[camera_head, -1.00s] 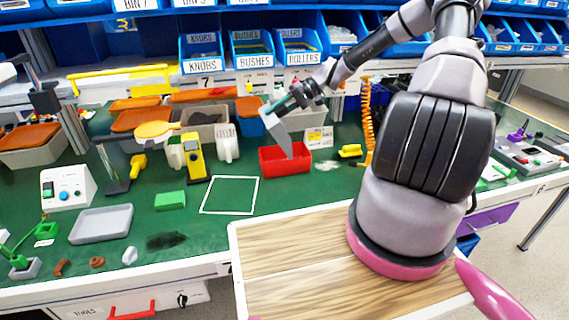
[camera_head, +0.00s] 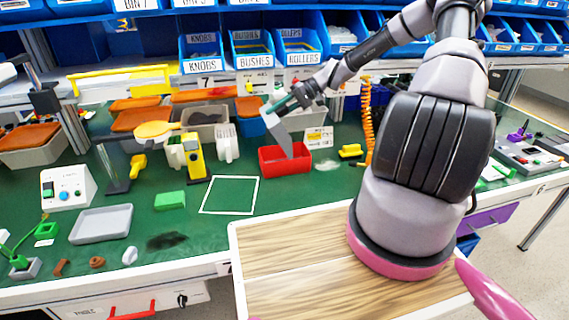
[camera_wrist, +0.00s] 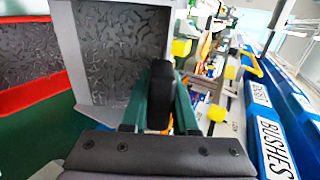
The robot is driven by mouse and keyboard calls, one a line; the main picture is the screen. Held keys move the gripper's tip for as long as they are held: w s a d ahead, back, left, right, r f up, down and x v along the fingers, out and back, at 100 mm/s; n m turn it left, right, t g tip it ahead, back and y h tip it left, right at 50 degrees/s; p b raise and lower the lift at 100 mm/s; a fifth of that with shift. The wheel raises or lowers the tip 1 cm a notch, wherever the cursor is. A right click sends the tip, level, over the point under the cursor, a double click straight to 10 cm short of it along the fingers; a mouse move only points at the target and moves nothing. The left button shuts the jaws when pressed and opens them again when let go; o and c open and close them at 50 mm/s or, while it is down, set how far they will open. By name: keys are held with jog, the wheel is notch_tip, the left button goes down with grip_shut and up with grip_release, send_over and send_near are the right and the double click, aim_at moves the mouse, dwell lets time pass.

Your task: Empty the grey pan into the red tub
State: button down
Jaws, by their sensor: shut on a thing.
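My gripper (camera_head: 287,103) is shut on the black handle (camera_wrist: 160,88) of the grey pan (camera_head: 279,135). The pan is tilted steeply, its lower end at the opening of the red tub (camera_head: 285,163). In the wrist view the pan (camera_wrist: 120,12) shows a dark grey, textured face; I cannot tell if loose material clings there. The red tub (camera_wrist: 35,93) lies at the left of that view, with similar dark, textured material visible inside. In the head view the tub stands on the green bench, its inside partly hidden by the pan.
A white square outline (camera_head: 230,195) is empty. A yellow device (camera_head: 194,158) stands to the left. Blue bins (camera_head: 253,53) line the shelf behind.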

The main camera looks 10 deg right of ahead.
aim_at(266, 116)
jog(key=shift+a, duration=0.1)
dwell(0.3)
jog(key=shift+a+f+h, duration=0.2)
jog(key=shift+a+h, duration=0.3)
jog(key=shift+a, duration=0.15)
jog(key=shift+a+f+h, duration=0.15)
jog(key=shift+a+h, duration=0.35)
jog(key=shift+a, duration=0.1)
jog(key=shift+a+f+h, duration=0.2)
jog(key=shift+a+h, duration=0.1)
jog(key=shift+h, duration=0.1)
jog(key=a+f+h, duration=0.3)
jog(key=a+h, duration=0.1)
jog(key=shift+a+f+h, duration=0.35)
jog(key=shift+a+h, duration=0.05)
